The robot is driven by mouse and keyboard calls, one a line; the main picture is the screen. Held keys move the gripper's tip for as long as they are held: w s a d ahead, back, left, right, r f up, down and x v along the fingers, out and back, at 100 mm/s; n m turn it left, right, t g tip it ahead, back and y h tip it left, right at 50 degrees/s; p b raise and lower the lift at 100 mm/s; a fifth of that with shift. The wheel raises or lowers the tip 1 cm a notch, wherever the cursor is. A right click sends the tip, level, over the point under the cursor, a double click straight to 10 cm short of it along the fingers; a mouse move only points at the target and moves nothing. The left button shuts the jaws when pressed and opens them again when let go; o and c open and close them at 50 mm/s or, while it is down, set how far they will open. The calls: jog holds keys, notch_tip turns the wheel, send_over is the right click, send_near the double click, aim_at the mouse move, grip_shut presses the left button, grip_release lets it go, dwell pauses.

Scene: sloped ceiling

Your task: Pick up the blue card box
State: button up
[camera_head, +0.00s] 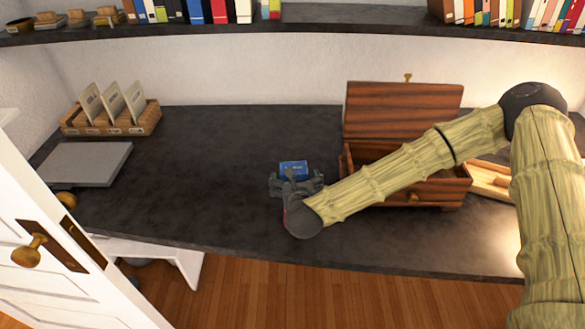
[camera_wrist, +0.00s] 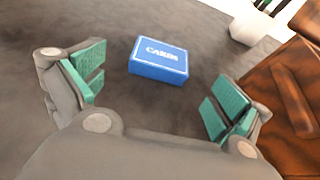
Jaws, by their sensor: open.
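The blue card box (camera_head: 293,168) lies on the dark desk, left of the open wooden box. In the wrist view the blue card box (camera_wrist: 158,61) lies flat with its white lettering up, ahead of and between my gripper's fingers. My gripper (camera_head: 296,182) is over the desk at the near side of the card box. In the wrist view my gripper (camera_wrist: 158,90) has its green-padded fingers wide apart, with nothing between the pads. The near edge of the card box is partly covered by my gripper in the head view.
An open wooden box (camera_head: 402,112) stands close on the right, its lid raised. A wooden tray (camera_head: 490,180) lies beyond it. A grey laptop-like slab (camera_head: 88,163) and a wooden card holder (camera_head: 112,124) sit at the left. The desk's middle left is clear. A white pot (camera_wrist: 247,30) stands behind.

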aim_at(293, 163)
jog(key=shift+w+d, duration=0.1)
jog(key=shift+w, duration=0.8)
jog(key=x, duration=0.1)
jog(key=p+x, duration=0.1)
jog(key=x, duration=0.2)
jog(key=shift+a, duration=0.3)
jog(key=shift+w+d+p, duration=0.1)
jog(key=shift+w+p, duration=0.15)
jog(key=shift+p, duration=0.15)
jog(key=shift+p+x, duration=0.9)
jog(key=shift+x, duration=1.45)
jog(key=shift+d+r, duration=0.1)
jog(key=shift+d, duration=0.1)
jog(key=c, duration=1)
